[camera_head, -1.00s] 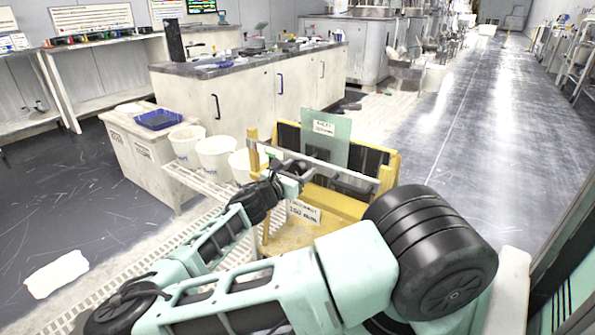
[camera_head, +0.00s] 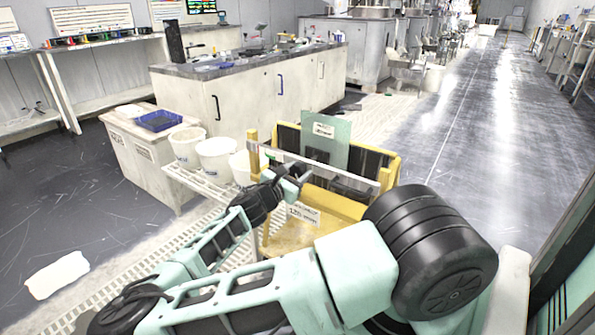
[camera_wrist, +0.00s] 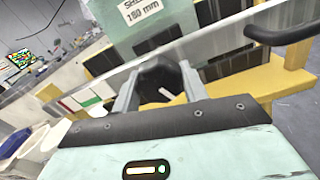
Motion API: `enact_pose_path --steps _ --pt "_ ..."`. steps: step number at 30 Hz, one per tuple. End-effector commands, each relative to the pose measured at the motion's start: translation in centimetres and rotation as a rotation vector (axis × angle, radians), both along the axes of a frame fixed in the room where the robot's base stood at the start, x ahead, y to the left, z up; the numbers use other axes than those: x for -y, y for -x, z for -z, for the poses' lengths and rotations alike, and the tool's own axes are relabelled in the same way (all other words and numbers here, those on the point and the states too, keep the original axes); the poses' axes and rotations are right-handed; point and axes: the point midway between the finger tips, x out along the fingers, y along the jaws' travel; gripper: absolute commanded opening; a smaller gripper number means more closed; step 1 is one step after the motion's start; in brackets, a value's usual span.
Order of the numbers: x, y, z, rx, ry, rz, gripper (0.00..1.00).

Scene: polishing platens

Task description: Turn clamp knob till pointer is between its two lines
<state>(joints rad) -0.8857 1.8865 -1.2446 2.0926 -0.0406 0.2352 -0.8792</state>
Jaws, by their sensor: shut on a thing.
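In the wrist view a black faceted knob (camera_wrist: 158,76) with a short white pointer mark sits between the two grey fingers of my gripper (camera_wrist: 157,84). The fingers are shut on the knob's sides. The knob is at the grey clamp bar (camera_wrist: 215,42), which crosses the yellow stand. Left of the knob, a small strip with green, white and red patches (camera_wrist: 88,102) shows on the bar. I cannot make out two separate lines or tell whether the pointer is between them. In the head view my gripper (camera_head: 290,178) is at the bar, and it hides most of the knob.
A pale green sheet (camera_head: 338,138) with a label stands upright in the yellow stand (camera_head: 392,172), behind the bar. A black handle (camera_wrist: 285,28) juts out at the bar's right in the wrist view. White buckets (camera_head: 215,160) stand close left on a slatted rack.

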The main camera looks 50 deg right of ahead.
Motion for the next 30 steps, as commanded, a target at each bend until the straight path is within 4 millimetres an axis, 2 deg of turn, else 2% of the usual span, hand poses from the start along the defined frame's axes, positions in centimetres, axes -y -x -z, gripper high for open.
enact_pose_path --steps 18,30 --pt "-0.03 -0.11 -0.07 0.558 -0.043 0.000 0.21" --pt "-0.02 -0.11 -0.10 0.771 -0.060 0.001 0.21"
